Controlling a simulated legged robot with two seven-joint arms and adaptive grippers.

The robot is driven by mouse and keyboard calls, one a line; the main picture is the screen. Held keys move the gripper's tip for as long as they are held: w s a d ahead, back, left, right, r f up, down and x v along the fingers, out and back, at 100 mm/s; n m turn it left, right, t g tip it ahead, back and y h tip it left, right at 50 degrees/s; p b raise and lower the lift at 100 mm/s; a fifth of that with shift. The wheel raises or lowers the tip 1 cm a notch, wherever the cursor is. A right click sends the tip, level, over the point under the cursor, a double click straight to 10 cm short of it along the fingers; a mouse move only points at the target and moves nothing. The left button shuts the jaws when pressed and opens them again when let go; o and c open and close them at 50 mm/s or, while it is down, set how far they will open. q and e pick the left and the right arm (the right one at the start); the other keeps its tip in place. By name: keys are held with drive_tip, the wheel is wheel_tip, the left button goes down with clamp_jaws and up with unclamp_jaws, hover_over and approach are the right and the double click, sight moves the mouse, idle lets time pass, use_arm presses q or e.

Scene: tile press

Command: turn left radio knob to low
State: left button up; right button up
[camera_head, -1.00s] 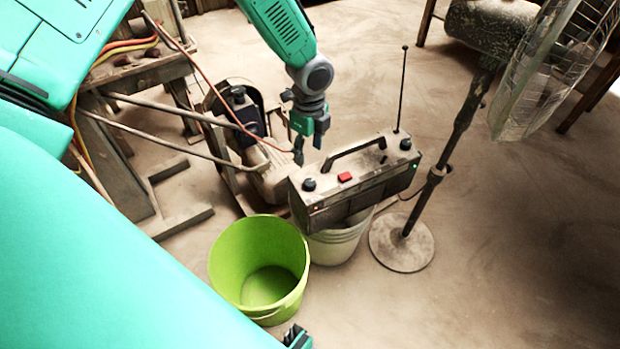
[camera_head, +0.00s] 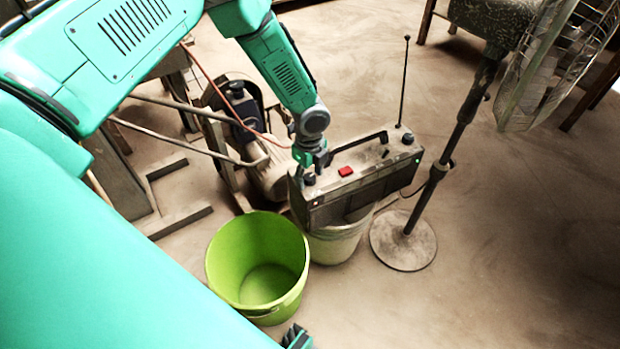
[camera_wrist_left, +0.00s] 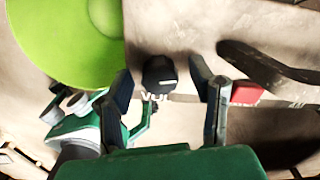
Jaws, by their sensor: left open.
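The radio (camera_head: 365,185) is a dusty box with a black handle, standing on a pale bucket. Its left knob (camera_head: 309,179) is black and sits on the top left end. In the left wrist view the knob (camera_wrist_left: 158,73) has a light pointer mark and lies between my open fingers, with a gap on each side. My left gripper (camera_head: 308,170) is over that end of the radio, pointing down. The other knob (camera_head: 407,139) is at the far right end. A part that looks like my right gripper (camera_head: 297,337) shows at the bottom edge; its jaws cannot be made out.
A red button (camera_head: 345,171) and the handle (camera_head: 358,143) are right of the left knob. An antenna (camera_head: 403,80) rises behind. A green bucket (camera_head: 258,262) stands front left, the pale bucket (camera_head: 338,243) under the radio, a fan stand (camera_head: 403,245) at right.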

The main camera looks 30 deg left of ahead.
use_arm(q)
drive_tip(key=shift+f, duration=0.2)
clamp_jaws()
drive_tip(key=c, duration=1.1)
unclamp_jaws()
drive_tip(key=shift+c, duration=0.2)
